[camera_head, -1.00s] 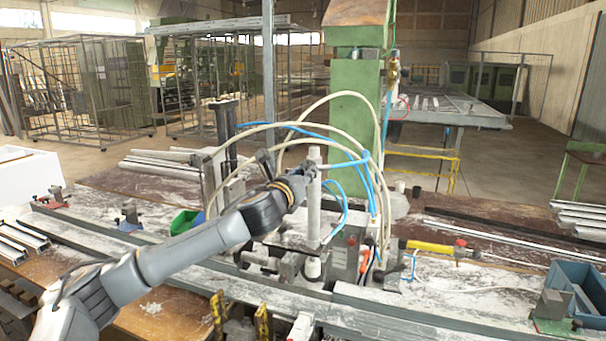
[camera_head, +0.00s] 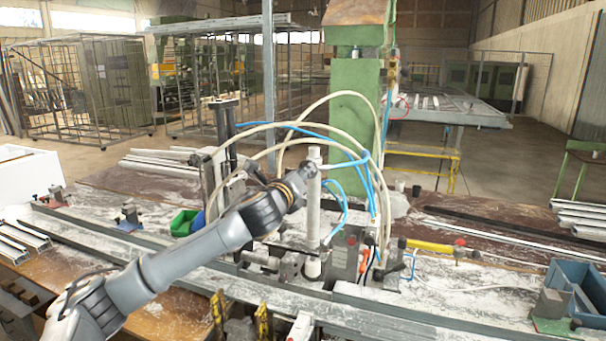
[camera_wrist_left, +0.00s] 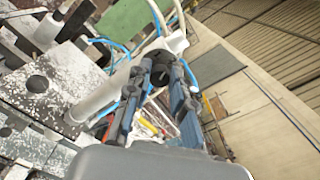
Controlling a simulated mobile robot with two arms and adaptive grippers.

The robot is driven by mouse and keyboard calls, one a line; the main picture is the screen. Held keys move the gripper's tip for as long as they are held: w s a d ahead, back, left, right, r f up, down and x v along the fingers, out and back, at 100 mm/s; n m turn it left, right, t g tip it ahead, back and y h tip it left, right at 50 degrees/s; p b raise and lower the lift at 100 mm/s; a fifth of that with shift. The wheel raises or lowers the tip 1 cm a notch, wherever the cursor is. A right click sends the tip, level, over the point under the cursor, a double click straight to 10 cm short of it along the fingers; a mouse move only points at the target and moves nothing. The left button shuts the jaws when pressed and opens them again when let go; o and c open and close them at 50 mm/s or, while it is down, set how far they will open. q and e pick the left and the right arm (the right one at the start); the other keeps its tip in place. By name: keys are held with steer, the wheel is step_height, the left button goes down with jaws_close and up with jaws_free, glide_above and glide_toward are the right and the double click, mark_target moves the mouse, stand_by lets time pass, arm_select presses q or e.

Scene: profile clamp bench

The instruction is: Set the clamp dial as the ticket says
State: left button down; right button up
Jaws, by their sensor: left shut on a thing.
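The clamp is a pale upright cylinder (camera_head: 313,212) fixed over the bench, with hoses around it. My left gripper (camera_head: 302,178) is at its upper left side in the head view, and my wrist hides the contact there. In the left wrist view the two blue-grey fingers of my left gripper (camera_wrist_left: 163,76) are shut on a dark round knob, which looks like the clamp dial (camera_wrist_left: 160,60). The knob sits by the end of the white cylinder (camera_wrist_left: 105,92). Its marks and pointer are too small to read. No readable ticket shows. My right gripper is out of view.
Cream and blue hoses (camera_head: 345,100) loop close around the clamp. A green column (camera_head: 354,125) stands behind it. Metal profiles (camera_head: 500,240) lie along the bench.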

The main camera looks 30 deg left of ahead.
arm_select(q)
steer(key=shift+n, duration=3.4)
steer(key=c, duration=1.1)
jaws_free()
steer(key=shift+c, duration=0.2)
steer(key=shift+s, duration=0.15)
steer(key=v, duration=1.1)
steer(key=shift+s, duration=0.35)
steer(key=shift+f, duration=0.1)
